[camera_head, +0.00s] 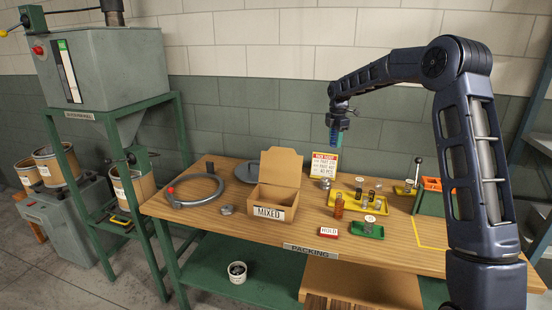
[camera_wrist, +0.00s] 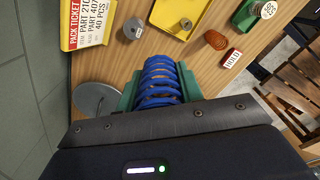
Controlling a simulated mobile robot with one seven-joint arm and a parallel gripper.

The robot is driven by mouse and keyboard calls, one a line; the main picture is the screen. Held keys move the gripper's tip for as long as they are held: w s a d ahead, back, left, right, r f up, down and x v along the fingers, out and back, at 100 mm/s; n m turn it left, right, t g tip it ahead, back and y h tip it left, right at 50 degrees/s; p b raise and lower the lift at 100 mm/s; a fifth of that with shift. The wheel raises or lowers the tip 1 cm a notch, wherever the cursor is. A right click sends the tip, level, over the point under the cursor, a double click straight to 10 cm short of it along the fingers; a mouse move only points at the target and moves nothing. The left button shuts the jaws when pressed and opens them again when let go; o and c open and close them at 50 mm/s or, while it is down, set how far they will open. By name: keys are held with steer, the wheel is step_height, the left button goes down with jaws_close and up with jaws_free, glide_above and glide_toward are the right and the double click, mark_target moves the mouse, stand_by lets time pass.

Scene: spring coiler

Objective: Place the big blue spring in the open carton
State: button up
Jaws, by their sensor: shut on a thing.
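The open carton (camera_head: 264,195) with a MIXED label stands on the packing table, its back flap raised. My gripper (camera_head: 336,136) hangs above the back of the table, to the right of the carton and higher than it. In the wrist view, the big blue spring (camera_wrist: 160,75) sits between the green fingers of my gripper (camera_wrist: 158,92), which are shut on it. The spring is clear of the table. In the head view the spring is small and mostly hidden by the fingers. The carton is not visible in the wrist view.
A pack ticket sign (camera_head: 324,164) stands below my gripper. A yellow tray (camera_head: 345,204) holds small springs; a copper spring (camera_head: 339,206), a red HOLD block (camera_head: 329,232) and a green tray (camera_head: 367,232) are nearby. A grey ring (camera_head: 196,202) lies left of the carton.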

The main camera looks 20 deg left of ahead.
steer(key=s+a+n, duration=0.3)
steer(key=s+a, duration=0.6)
steer(key=a, duration=0.4)
steer(key=n, duration=0.3)
glide_above(274, 203)
steer(key=s+d, duration=0.1)
steer(key=s, duration=0.4)
step_height(274, 203, down, 4)
steer(key=f, duration=2.1)
steer(key=shift+w+d, duration=0.1)
steer(key=shift+d, duration=0.15)
steer(key=o, duration=1.1)
steer(key=shift+f, duration=0.1)
step_height(274, 203, up, 12)
steer(key=shift+r, duration=0.2)
